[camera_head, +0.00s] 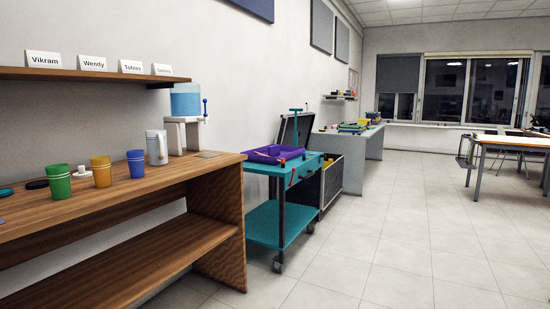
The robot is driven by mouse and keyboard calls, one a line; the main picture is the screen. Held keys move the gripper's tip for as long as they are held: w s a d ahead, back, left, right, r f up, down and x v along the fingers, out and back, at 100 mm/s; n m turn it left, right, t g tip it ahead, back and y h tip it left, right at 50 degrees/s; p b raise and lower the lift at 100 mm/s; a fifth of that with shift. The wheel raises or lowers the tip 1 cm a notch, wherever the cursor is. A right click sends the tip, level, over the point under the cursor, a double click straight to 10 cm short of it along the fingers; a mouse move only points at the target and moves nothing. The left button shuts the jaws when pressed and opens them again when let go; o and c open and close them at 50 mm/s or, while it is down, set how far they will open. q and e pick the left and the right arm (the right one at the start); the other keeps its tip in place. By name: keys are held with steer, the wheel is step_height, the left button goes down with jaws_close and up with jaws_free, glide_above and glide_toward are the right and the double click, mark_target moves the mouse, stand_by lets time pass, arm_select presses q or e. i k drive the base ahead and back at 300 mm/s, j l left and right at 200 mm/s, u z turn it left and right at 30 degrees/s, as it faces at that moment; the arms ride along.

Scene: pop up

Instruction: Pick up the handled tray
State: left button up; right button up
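A purple tray (262,157) sits on top of the teal cart (262,169), which stands just beyond the wooden counter. Small red parts show at the tray's near right edge; I cannot tell whether they are handles or loose items. The tray's inside is small and hard to make out. Neither of my grippers is in view.
The wooden counter (150,188) at left holds green (59,182), yellow (101,171) and blue (135,164) cups, a pitcher (156,148) and a water dispenser (186,105). Behind the cart stands an open dark case (297,133). The tiled floor (400,240) at right is clear.

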mark_target(276, 152)
steer(key=i+l+z, duration=0.1)
steer(key=i+z, duration=0.2)
steer(key=i, duration=0.4)
steer(key=i+l+z, duration=0.1)
steer(key=i, duration=2.05)
steer(key=i+l+u, duration=0.1)
steer(key=i+u, duration=0.4)
steer(key=i+l+u, duration=0.3)
steer(key=i+u, duration=0.15)
steer(key=i+l+u, duration=0.35)
steer(key=u, duration=0.15)
steer(key=l, duration=0.05)
